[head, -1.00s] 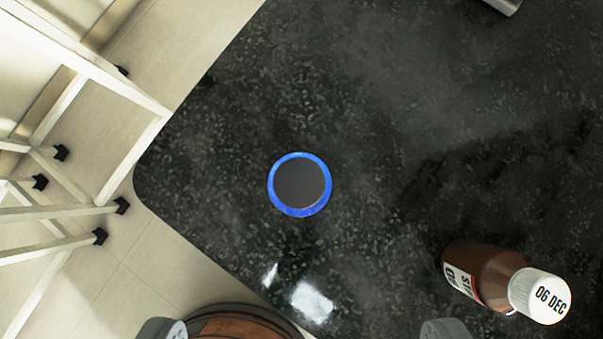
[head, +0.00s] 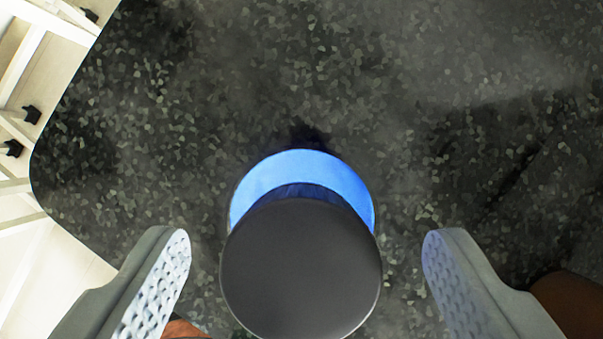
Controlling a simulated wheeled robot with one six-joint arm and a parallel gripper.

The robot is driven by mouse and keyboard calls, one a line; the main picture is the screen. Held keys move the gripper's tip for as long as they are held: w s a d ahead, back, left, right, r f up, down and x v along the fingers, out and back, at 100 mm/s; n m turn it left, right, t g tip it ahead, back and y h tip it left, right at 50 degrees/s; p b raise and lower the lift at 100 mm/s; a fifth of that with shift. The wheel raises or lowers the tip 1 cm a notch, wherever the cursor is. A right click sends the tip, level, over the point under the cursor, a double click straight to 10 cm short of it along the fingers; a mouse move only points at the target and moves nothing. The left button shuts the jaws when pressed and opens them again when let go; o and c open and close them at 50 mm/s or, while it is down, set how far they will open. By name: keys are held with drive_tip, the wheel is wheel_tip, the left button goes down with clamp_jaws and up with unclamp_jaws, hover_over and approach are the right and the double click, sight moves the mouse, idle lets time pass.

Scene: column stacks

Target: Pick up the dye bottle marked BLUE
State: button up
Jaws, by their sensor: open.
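A bottle (head: 300,268) with a round dark grey cap is seen from almost straight above. A bright blue crescent of it shows past the far side of the cap. No lettering on it shows, so I cannot read a BLUE mark. My gripper (head: 305,238) is open, with one grey textured finger on each side of the bottle. A gap shows between the cap and each finger. The near edge of the cap reaches the bottom of the picture.
The bottle stands on a dark speckled countertop (head: 400,90). A brown bottle (head: 582,300) shows partly at the lower right, close behind my right finger. White metal frames (head: 30,45) stand beyond the counter's left edge. The counter's far part is clear.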

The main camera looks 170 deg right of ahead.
drive_tip(key=x, duration=0.4)
drive_tip(key=shift+f, duration=0.25)
drive_tip(key=shift+c, duration=0.2)
drive_tip(key=c, duration=1.1)
drive_tip(key=shift+r, duration=0.1)
